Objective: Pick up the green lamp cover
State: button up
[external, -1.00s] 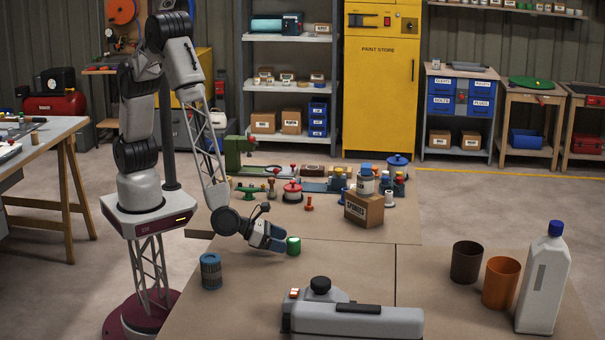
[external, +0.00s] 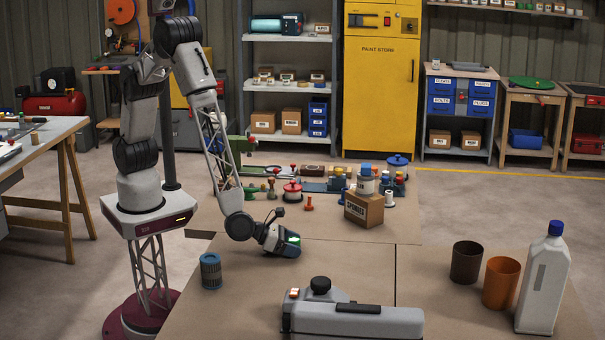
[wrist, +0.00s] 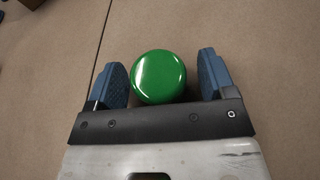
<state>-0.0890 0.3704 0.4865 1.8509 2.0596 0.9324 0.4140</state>
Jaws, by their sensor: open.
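The green lamp cover (wrist: 159,77) is a small round glossy piece. In the wrist view it stands between the two blue fingers of my gripper (wrist: 162,82), nearer the left finger, with a gap on the right side. In the external view my gripper (external: 289,244) is low over the table, and the green lamp cover (external: 293,239) shows only in part between its fingers. The jaws are open around it. Whether the left finger touches it I cannot tell.
A blue-grey ribbed cylinder (external: 210,271) stands left of my gripper. A grey machine (external: 350,320) lies in front. A cardboard box (external: 364,209) and several coloured fittings are behind. Brown (external: 466,262) and orange (external: 501,283) cups and a white bottle (external: 543,280) stand at right.

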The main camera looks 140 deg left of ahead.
aim_at(291, 239)
jog(key=shift+c, duration=0.4)
jog(key=c, duration=0.9)
jog(key=shift+r, duration=0.1)
jog(key=shift+r, duration=1)
jog(key=shift+s+d+r, duration=0.1)
jog(key=shift+s+r, duration=0.25)
jog(key=shift+r, duration=0.35)
jog(key=s+d, duration=0.1)
jog(key=s, duration=0.4)
jog(key=s+d+r, duration=0.1)
jog(key=s, duration=0.4)
jog(key=s+d, duration=0.1)
jog(key=s, duration=0.4)
jog(key=shift+d+r, duration=0.2)
jog(key=shift+d, duration=0.05)
jog(key=shift+w, duration=0.1)
